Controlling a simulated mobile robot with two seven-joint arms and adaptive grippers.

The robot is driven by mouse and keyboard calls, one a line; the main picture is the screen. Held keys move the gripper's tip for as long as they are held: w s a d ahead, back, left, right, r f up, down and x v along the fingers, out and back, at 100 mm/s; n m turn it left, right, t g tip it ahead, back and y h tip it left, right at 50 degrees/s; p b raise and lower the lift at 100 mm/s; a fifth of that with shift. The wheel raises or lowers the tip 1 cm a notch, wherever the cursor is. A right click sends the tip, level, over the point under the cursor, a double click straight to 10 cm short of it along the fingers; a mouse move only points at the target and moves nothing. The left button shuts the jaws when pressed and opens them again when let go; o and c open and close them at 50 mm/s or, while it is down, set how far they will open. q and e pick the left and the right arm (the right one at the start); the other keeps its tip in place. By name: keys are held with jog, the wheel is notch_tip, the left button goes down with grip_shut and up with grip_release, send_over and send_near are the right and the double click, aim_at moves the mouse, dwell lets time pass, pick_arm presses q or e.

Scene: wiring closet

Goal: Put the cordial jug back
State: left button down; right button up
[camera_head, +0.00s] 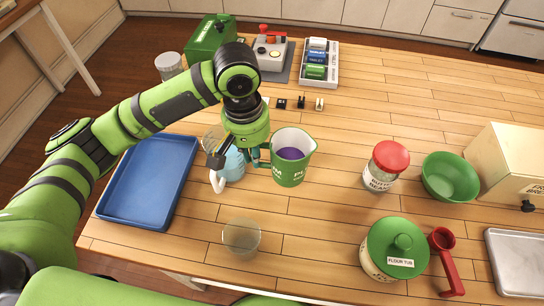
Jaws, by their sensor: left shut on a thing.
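A green jug (289,170) with a pale inside, purple contents and partly readable white lettering is upright near the middle of the table. I take it for the cordial jug, though its label cannot be read in full. My left gripper (258,156) is at its left side, shut on its handle. I cannot tell if its base touches the table. A light blue jug (232,166) with a white handle stands just left, partly hidden behind my gripper. My right gripper is not in view.
A blue tray (150,181) lies at left, and a clear glass (241,238) near the front edge. At right are a red-lidded jar (384,168), a green bowl (450,177), a flour tub (395,249) and a red scoop (444,258).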

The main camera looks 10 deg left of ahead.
pick_arm(q)
jog(key=w+d+f, duration=0.1)
jog(key=f, duration=0.1)
jog(key=w+f+p, duration=0.1)
jog(key=f, duration=0.1)
jog(key=w+d+f, duration=0.1)
jog(key=shift+w+d+f+p, duration=0.2)
jog(key=shift+d+f+p, duration=0.1)
jog(key=shift+f, duration=0.45)
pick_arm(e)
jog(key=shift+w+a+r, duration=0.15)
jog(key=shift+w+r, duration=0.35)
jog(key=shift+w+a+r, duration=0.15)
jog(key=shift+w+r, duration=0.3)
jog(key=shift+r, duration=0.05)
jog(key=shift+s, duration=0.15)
pick_arm(q)
jog(key=c, duration=1.3)
grip_release()
jog(key=shift+f, duration=0.15)
